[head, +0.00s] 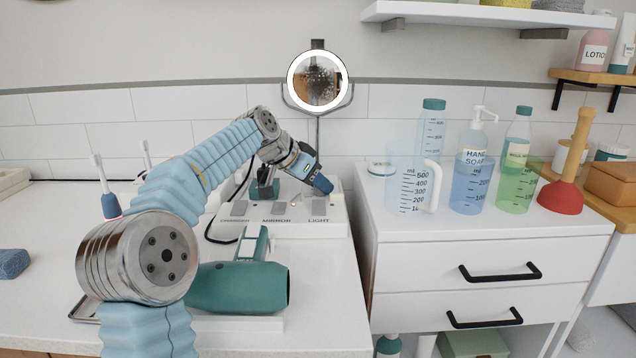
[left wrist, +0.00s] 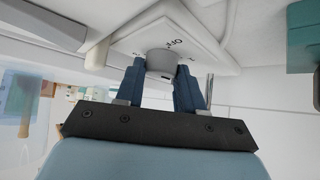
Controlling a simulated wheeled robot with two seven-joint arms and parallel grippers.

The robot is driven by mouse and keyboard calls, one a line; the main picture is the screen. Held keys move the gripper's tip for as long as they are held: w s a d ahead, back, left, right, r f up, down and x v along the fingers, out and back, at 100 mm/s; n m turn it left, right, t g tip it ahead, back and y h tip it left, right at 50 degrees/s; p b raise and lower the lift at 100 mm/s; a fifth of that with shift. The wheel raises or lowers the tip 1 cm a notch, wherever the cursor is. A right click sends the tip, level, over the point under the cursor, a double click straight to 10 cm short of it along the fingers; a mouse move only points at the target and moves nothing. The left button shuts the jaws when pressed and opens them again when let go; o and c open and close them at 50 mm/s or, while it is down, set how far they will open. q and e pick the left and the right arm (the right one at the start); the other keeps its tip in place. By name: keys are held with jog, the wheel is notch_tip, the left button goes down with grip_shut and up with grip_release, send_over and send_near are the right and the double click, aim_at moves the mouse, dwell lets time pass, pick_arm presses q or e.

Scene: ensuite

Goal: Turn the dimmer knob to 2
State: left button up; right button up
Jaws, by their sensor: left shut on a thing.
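The dimmer knob (left wrist: 160,62) is a grey round knob on a white plate (left wrist: 190,32) with dark markings, seen in the left wrist view. My left gripper (left wrist: 160,80) has its two blue fingers on either side of the knob and is shut on it. In the head view my left gripper (head: 322,184) points down at the right end of a white panel (head: 275,228) labelled CHARGER, MIRROR and LIGHT, above the LIGHT label. The knob is hidden behind the gripper there. The number it points to cannot be read. My right gripper is not in view.
A teal hair dryer (head: 240,287) lies in front of the panel. A round lit mirror (head: 317,81) stands behind it. Right of it, a white drawer cabinet (head: 495,250) carries a measuring jug (head: 408,188), bottles and a plunger (head: 566,190).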

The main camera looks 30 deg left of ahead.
pick_arm(q)
jog(key=shift+a+m+h, duration=0.1)
jog(key=shift+m+h, duration=0.3)
jog(key=shift+m, duration=0.2)
jog(key=shift+g, duration=0.3)
jog(key=o, duration=1)
jog(key=shift+o, duration=0.2)
jog(key=v, duration=1.3)
jog(key=shift+s+a+r, duration=0.2)
jog(key=shift+s+a, duration=0.05)
jog(key=shift+a, duration=0.1)
